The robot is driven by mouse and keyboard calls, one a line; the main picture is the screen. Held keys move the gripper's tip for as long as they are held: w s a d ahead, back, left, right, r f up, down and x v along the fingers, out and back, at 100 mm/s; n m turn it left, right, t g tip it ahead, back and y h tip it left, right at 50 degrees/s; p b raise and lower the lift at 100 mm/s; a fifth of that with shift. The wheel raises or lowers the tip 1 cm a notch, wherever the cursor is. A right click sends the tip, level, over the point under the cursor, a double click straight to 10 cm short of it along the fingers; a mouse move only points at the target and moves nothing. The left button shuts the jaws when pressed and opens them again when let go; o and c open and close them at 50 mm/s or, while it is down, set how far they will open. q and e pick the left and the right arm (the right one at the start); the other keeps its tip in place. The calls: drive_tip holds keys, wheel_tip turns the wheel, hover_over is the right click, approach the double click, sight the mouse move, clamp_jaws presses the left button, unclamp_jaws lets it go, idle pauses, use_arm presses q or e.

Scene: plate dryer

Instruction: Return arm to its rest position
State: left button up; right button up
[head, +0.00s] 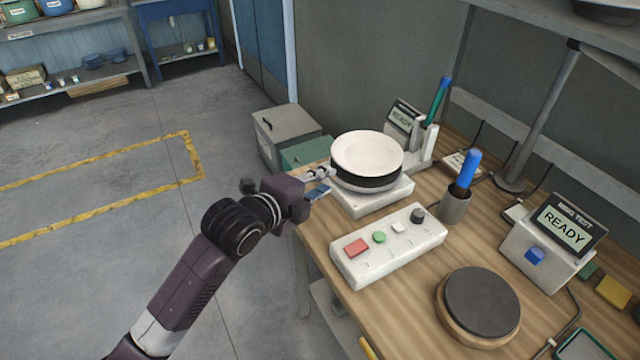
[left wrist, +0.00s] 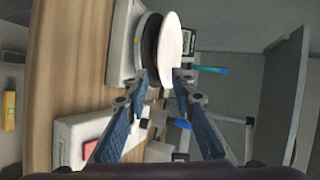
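My left gripper (head: 320,182) is at the left side of a white plate (head: 367,153). The plate lies on a round dark disc (head: 368,181) on a white base (head: 372,198). In the left wrist view my left gripper (left wrist: 161,78) has its two blue fingers spread apart. The plate (left wrist: 171,45) and dark disc (left wrist: 151,42) show just ahead of the fingertips, with the plate's near edge close to one tip. I cannot tell whether a finger touches it. My left arm reaches in from the lower left. My right gripper is not in view.
A white control box (head: 388,247) with coloured buttons, a cup (head: 454,207) with a blue-handled tool, a round dark pad (head: 482,301) and a READY display (head: 568,226) stand on the wooden table. The floor at left is open.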

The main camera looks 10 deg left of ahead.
use_arm(q)
drive_tip(key=shift+s+a+r, duration=0.15)
drive_tip(key=shift+s+a, duration=0.05)
drive_tip(key=shift+s, duration=0.2)
drive_tip(key=s+a+f+n+g+y, duration=0.25)
drive_tip(key=s+a+f+n, duration=0.35)
drive_tip(key=s, duration=0.5)
drive_tip(key=s+a+f+n+g+y, duration=0.2)
drive_tip(key=s+a+f+n+g, duration=0.1)
drive_tip(key=s+f+n, duration=0.65)
drive_tip(key=s+a+f+n+g+y, duration=0.25)
drive_tip(key=s+a+f+n, duration=0.3)
drive_tip(key=s, duration=0.65)
wheel_tip(320, 180, down, 28)
drive_tip(key=s+g+h, duration=0.1)
drive_tip(key=s+g, duration=0.1)
drive_tip(key=s, duration=0.1)
drive_tip(key=s+a+f+g, duration=0.1)
drive_tip(key=s+a+f, duration=0.1)
drive_tip(key=s+f, duration=1.2)
drive_tip(key=shift+s+a+f, duration=0.15)
drive_tip(key=shift+s+f, duration=0.25)
drive_tip(key=shift+s, duration=0.75)
